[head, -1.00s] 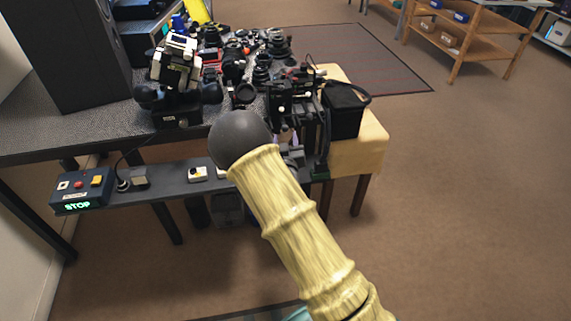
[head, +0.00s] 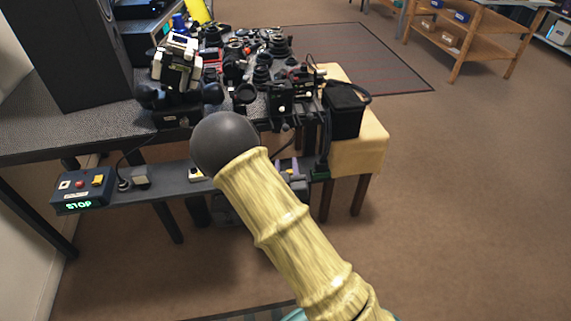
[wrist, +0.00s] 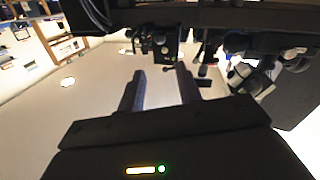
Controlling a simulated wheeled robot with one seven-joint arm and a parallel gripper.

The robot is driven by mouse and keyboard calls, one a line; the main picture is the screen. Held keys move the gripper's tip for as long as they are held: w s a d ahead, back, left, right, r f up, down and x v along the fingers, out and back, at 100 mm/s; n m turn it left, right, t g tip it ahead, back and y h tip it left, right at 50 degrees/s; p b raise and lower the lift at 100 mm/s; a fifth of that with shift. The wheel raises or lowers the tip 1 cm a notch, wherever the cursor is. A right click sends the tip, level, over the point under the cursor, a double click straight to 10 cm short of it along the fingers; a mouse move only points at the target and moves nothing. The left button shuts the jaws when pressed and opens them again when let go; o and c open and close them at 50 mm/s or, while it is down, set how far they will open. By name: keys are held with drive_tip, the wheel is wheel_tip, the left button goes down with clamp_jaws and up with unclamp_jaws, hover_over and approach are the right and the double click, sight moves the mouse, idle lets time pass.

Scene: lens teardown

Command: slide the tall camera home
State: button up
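A black upright camera-like unit (head: 280,99) stands at the table's right front edge, among dark brackets; I cannot tell surely whether it is the tall camera. A small dark box-shaped unit with knobs (wrist: 165,45) shows beyond my fingertips in the wrist view. My gripper (wrist: 160,76) has its two dark fingers spread, with nothing visible between them. The fingertips look apart from that unit. In the head view my pale arm and its dark ball joint hide most of the gripper. A cream and black device (head: 178,62) stands on a black base at the table's left.
Several lenses and dark parts (head: 262,75) crowd the table (head: 60,125). A control box (head: 80,190) reading STOP sits at the left of a low front shelf (head: 165,182).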

drive_tip(key=shift+d, duration=0.15)
drive_tip(key=c, duration=0.4)
drive_tip(key=shift+w+d+m+g+h, duration=0.1)
drive_tip(key=shift+d+m+g+h, duration=0.2)
drive_tip(key=shift+g, duration=0.1)
clamp_jaws()
drive_tip(key=s+d+r+g, duration=0.1)
drive_tip(key=s+d+g, duration=0.2)
drive_tip(key=s+g, duration=0.2)
drive_tip(key=s+d+r+g+y, duration=0.1)
drive_tip(key=s+d+r+g, duration=0.1)
drive_tip(key=s, duration=0.7)
drive_tip(key=s+d+r+g, duration=0.1)
drive_tip(key=s+d+g, duration=0.3)
drive_tip(key=s+g, duration=0.3)
drive_tip(key=shift+r+m+g+y, duration=0.3)
drive_tip(key=shift+r+m+y, duration=0.1)
drive_tip(key=shift+w+d, duration=0.1)
